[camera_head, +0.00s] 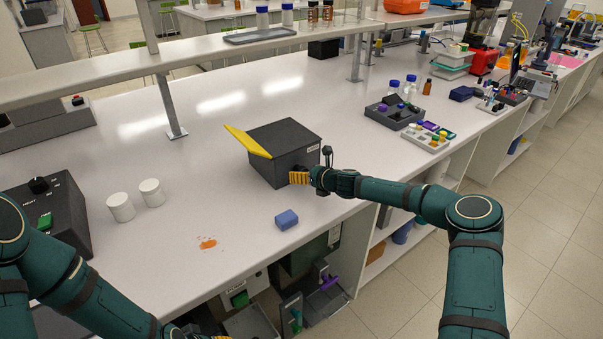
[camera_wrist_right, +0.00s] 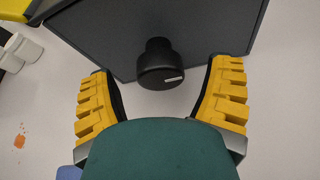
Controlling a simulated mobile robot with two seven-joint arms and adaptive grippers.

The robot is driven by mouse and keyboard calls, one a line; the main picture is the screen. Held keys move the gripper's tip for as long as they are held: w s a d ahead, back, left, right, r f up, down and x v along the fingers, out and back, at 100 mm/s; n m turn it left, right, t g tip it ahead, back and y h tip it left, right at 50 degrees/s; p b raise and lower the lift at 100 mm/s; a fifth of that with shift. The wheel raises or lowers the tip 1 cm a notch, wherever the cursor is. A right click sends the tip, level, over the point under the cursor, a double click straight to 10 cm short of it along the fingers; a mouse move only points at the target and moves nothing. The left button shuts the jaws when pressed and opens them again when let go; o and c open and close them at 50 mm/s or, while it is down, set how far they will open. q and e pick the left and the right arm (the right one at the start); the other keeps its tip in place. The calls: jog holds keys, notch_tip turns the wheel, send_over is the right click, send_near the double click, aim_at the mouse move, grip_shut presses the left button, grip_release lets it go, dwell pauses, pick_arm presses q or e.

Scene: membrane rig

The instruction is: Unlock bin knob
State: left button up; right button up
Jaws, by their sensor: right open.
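The bin is a dark grey box (camera_head: 286,140) on the bench, with a yellow flap (camera_head: 247,141) tilted up at its left side. Its black knob (camera_wrist_right: 160,65) sticks out from the bin's face, with a white mark pointing to the right in the right wrist view. My right gripper (camera_head: 299,177) is at the bin's front right. In the right wrist view its yellow fingers (camera_wrist_right: 160,97) are open, one on each side of the knob and apart from it. My left gripper (camera_head: 195,336) is mostly cut off at the bottom edge of the head view.
A blue block (camera_head: 286,220) lies in front of the bin near the bench edge, with an orange spill (camera_head: 207,243) to its left. Two white jars (camera_head: 121,207) stand further left, beside a dark control box (camera_head: 45,208). A shelf post (camera_head: 170,105) stands behind.

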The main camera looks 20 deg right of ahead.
jog(key=shift+x, duration=0.95)
jog(key=c, duration=1.2)
pick_arm(q)
jog(key=shift+f, duration=0.1)
